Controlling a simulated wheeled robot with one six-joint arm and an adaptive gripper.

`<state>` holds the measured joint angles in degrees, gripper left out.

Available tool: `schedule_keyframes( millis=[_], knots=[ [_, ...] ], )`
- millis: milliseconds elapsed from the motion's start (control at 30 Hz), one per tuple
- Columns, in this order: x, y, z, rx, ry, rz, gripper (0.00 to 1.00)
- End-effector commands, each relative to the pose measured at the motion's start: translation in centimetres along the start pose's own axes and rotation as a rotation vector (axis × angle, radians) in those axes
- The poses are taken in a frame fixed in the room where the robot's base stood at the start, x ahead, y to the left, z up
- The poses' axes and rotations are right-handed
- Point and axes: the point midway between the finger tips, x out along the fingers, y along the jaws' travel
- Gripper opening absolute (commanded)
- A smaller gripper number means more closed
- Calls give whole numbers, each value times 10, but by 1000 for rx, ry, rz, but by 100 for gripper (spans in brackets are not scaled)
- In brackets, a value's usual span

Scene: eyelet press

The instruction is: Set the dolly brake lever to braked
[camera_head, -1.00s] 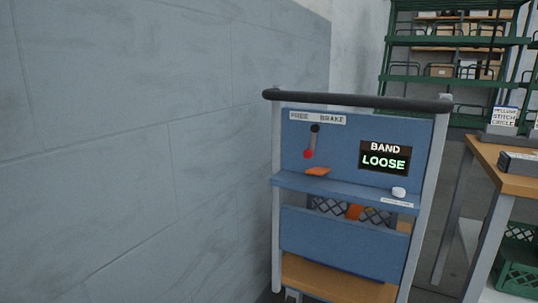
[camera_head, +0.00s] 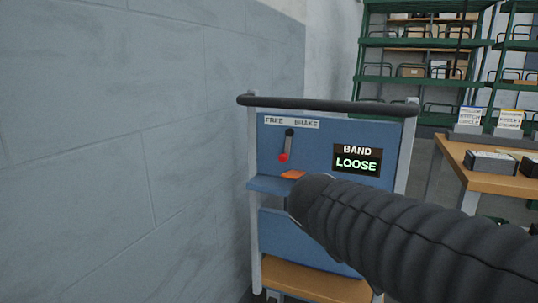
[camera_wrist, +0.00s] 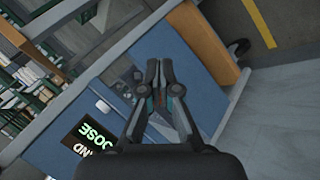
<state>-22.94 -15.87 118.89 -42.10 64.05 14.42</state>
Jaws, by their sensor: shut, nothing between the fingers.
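The blue dolly panel (camera_head: 310,140) stands upright by the wall. Its brake lever (camera_head: 283,157) has a red knob and hangs down from a dark pivot, leaning slightly left, under the FREE / BRAKE label (camera_head: 292,122). In the wrist view my gripper (camera_wrist: 160,68) is shut with its fingers together, in front of the blue dolly. I cannot make out the lever in that view. In the head view my arm covers the dolly's lower right, and my fingers are hidden.
A display (camera_head: 357,160) reads BAND LOOSE. An orange piece (camera_head: 293,174) lies on the dolly's shelf. A black handle bar (camera_head: 328,105) runs across the top. The grey wall (camera_head: 130,150) is close on the left. A wooden table (camera_head: 480,175) and green racks (camera_head: 420,75) stand right and behind.

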Motion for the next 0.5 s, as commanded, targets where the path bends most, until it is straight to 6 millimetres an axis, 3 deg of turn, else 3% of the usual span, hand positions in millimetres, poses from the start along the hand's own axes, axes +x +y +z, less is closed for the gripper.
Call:
schedule_keyframes(
  millis=[33,167,300,400,500],
  knots=[
    [-7,-1,-32,-53,23,61,0],
    [-30,-6,-107,-147,103,237,0],
    [-67,-29,-185,-215,222,420,0],
    [-95,-52,-228,-241,311,526,0],
    [-121,-73,-258,-252,387,605,0]
  ],
)
